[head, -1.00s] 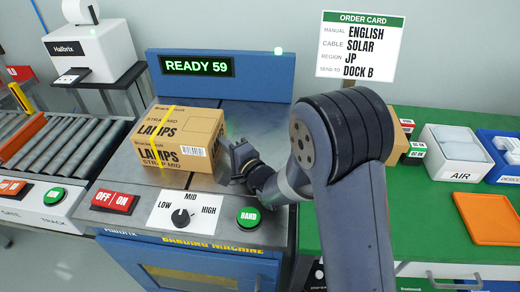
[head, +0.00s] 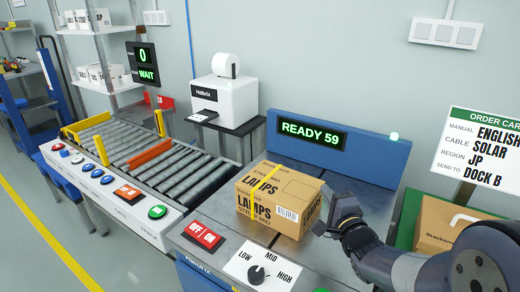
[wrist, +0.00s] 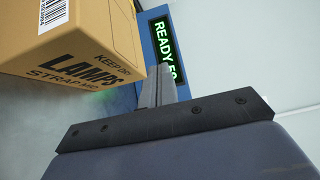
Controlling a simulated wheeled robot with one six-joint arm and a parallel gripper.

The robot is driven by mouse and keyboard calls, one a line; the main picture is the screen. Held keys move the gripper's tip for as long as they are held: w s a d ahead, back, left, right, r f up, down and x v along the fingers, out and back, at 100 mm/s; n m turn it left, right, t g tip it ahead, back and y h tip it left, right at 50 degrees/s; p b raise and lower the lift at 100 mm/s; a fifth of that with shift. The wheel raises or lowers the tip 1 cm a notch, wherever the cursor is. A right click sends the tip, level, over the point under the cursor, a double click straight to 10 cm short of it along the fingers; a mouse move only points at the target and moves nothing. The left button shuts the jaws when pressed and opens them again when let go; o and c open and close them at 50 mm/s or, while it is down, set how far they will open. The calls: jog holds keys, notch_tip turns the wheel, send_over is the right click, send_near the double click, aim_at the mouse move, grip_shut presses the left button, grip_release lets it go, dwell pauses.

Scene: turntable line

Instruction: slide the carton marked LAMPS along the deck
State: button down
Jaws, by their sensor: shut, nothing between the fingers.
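The brown carton marked LAMPS (head: 278,203), with a yellow strap around it, sits upright on the grey deck (head: 345,190) of the banding machine, near the deck's left end. In the wrist view the carton (wrist: 85,45) fills the upper left. My gripper (head: 328,222) is shut and empty, low beside the carton's right side. In the wrist view the shut fingers (wrist: 158,82) point up just right of the carton. I cannot tell whether they touch it.
The roller track (head: 165,160) begins left of the deck, with an orange bar (head: 150,152) across it. The blue panel reading READY 59 (head: 370,148) stands behind the carton. A white printer (head: 222,100) is at the back. Red OFF/ON buttons (head: 203,235) and a dial (head: 257,274) line the front.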

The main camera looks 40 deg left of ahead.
notch_tip(320, 180, up, 7)
jog(key=p, duration=0.1)
jog(key=a, duration=0.3)
jog(key=a+f, duration=0.1)
jog(key=a, duration=0.1)
jog(key=shift+s, duration=0.15)
jog(key=a, duration=1.6)
jog(key=shift+s+r+b, duration=0.15)
jog(key=shift+s+b, duration=0.15)
jog(key=shift+s, duration=0.1)
jog(key=d+f, duration=0.2)
jog(key=d, duration=0.8)
jog(key=w+d+f, duration=0.1)
jog(key=d+f, duration=0.1)
jog(key=d, duration=0.9)
